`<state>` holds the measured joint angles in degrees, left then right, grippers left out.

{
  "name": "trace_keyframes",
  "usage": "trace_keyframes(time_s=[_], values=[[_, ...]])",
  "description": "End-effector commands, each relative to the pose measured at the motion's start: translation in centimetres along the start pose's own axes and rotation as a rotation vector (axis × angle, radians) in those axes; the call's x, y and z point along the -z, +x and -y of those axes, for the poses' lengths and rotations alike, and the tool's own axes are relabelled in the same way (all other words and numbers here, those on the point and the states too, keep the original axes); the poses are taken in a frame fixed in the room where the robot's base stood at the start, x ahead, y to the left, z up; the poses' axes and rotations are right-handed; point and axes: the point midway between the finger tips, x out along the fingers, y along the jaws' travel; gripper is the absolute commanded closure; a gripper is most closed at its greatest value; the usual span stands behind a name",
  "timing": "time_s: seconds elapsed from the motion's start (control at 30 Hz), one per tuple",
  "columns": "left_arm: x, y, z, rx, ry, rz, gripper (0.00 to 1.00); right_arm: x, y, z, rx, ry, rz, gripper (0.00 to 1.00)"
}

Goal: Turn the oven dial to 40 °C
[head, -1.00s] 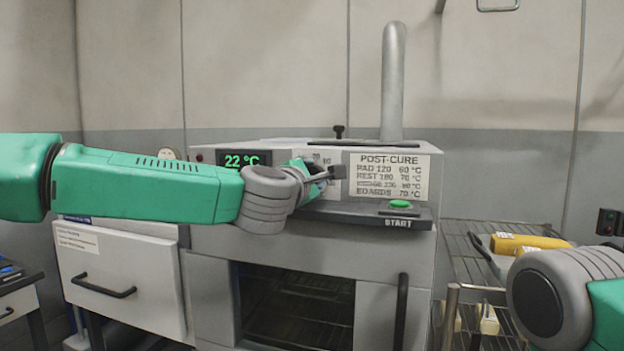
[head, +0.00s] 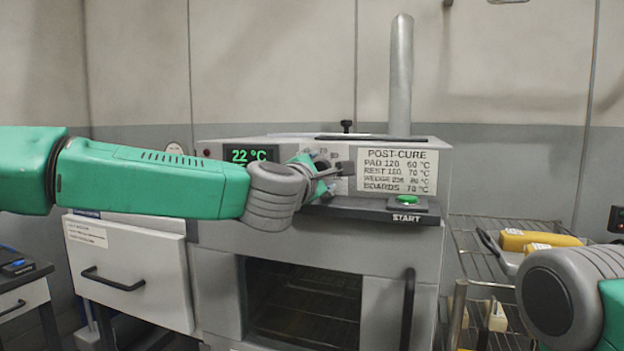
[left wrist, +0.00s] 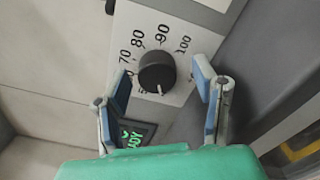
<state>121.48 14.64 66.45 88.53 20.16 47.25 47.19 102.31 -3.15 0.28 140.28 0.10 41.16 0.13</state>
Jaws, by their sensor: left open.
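The black round oven dial (left wrist: 157,73) sits on a white scale plate in the left wrist view. The figures 70, 80, 90 and 100 are readable around it. Its white mark points toward the bottom of that picture, away from those figures. My left gripper (left wrist: 162,82) is open, with one blue-padded finger on each side of the dial; I cannot tell whether either touches it. In the head view my left gripper (head: 335,172) is at the oven's front panel and mostly hides the dial. The oven display (head: 250,154) reads 22 °C.
A POST-CURE sign (head: 398,171) and a green START button (head: 407,199) on a ledge are right of the dial. A grey pipe (head: 400,80) rises behind. A wire rack (head: 478,257) with yellow items stands at right. A drawer unit (head: 130,268) is at left.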

Motion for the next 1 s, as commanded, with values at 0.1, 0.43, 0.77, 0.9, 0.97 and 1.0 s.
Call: trace_keyframes(time_s=[0.1, 0.43, 0.77, 0.9, 0.97, 1.0], values=[[0.0, -1.6, 0.0, 0.001, 0.001, 0.002, 0.46, 0.0, 0.0, 0.0, 0.000, 0.000, -0.001, 1.00], [0.1, -8.2, 0.1, 0.003, 0.001, 0.000, 0.46, 0.1, 0.0, 0.0, 0.000, 0.000, -0.001, 1.00], [0.2, -11.0, 0.3, 0.004, 0.000, -0.002, 0.46, 0.1, 0.0, 0.0, 0.000, 0.000, -0.001, 1.00], [0.2, -11.1, 0.3, 0.004, 0.000, -0.002, 0.46, 0.1, 0.0, 0.0, 0.000, 0.000, -0.001, 1.00], [0.2, -11.1, 0.3, 0.004, 0.000, -0.002, 0.46, 0.1, 0.0, 0.0, 0.000, 0.000, 0.001, 1.00], [0.2, -11.1, 0.3, 0.004, 0.000, -0.002, 0.46, 0.2, 0.1, 0.0, 0.000, 0.000, 0.002, 1.00]])
